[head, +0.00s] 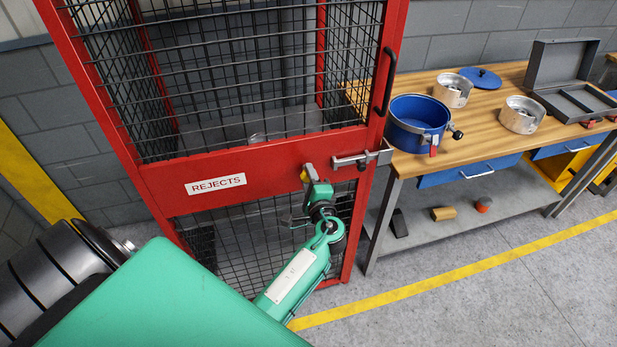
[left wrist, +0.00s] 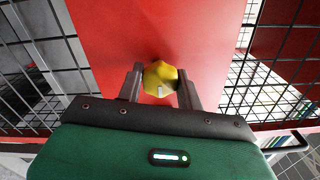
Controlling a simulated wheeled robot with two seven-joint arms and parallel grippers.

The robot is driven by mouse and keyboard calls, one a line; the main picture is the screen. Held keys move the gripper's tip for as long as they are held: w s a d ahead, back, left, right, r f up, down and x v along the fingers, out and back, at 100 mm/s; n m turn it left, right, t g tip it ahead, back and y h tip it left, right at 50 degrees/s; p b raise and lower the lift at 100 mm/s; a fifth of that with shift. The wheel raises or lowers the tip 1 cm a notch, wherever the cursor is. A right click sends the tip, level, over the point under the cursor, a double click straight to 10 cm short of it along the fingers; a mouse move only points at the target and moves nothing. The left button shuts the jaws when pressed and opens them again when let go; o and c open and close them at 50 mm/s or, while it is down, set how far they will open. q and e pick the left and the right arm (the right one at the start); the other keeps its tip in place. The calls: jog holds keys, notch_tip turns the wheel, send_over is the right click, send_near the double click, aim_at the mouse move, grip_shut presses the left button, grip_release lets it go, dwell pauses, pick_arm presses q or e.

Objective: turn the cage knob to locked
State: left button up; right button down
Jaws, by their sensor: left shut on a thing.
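The red cage (head: 270,153) with black mesh and a REJECTS label (head: 215,184) stands in front of me. A yellow knob (left wrist: 160,76) sits on its red panel (left wrist: 150,30). My left gripper (head: 307,174) reaches the panel from below, and its fingers (left wrist: 161,88) are shut on the knob, one on each side. A pale mark shows on the knob's lower face. In the head view most of the knob is hidden by the gripper. I cannot read any locked or unlocked marking. My right gripper is not in view.
A metal slide bolt (head: 355,160) is on the door's right edge, below a black handle (head: 386,80). To the right, a wooden workbench (head: 480,120) holds a blue pot (head: 418,122), metal cylinders and an open grey case (head: 565,75). The floor ahead of the bench is clear.

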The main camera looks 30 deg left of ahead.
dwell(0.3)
pick_arm(q)
jog(key=o, duration=1)
jog(key=b+v, duration=0.5)
jog(key=v, duration=0.8)
jog(key=shift+s+d, duration=0.25)
jog(key=shift+d, duration=0.05)
